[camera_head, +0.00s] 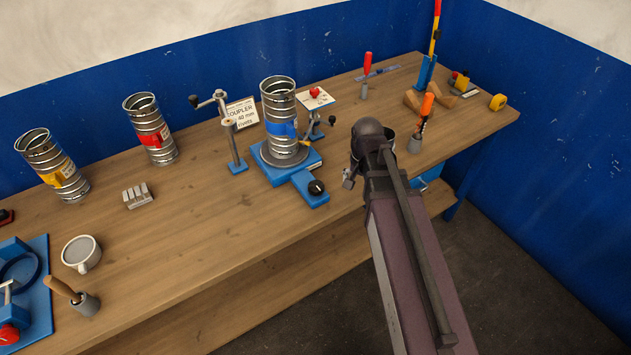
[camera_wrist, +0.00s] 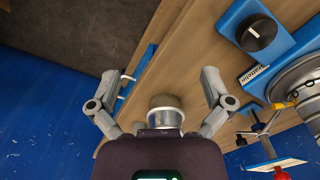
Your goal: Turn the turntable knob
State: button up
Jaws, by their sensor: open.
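The turntable (camera_head: 262,165) is a blue base on the wooden bench with a ribbed metal duct (camera_head: 281,108) with a blue label standing upright on it. Its black knob (camera_head: 316,187) sits on a blue arm at the front right. In the wrist view the knob (camera_wrist: 256,32) shows at the upper right, with a pale pointer line. My gripper (camera_wrist: 160,80) is open, its two fingers spread, and the knob lies outside them, to the right. In the head view my gripper (camera_head: 349,180) is right of the knob, apart from it and mostly hidden by my arm.
A clamp stand (camera_head: 235,150) is left of the duct, and a smaller stand (camera_head: 318,125) is behind it. A round tin (camera_wrist: 165,108) shows between my fingers in the wrist view. An orange-handled tool (camera_head: 426,108) stands right of my arm.

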aim_at(316, 186)
jog(key=w+a+r+m+p, duration=0.3)
jog(key=w+a+m, duration=0.3)
jog(key=a, duration=0.6)
jog(key=shift+w+a+r+p, duration=0.15)
jog(key=shift+w+r+p, duration=0.25)
jog(key=shift+r, duration=0.3)
jog(key=shift+f, duration=0.1)
notch_tip(316, 186, down, 14)
jog(key=b, duration=1.4)
jog(key=shift+r, duration=0.2)
jog(key=c, duration=1)
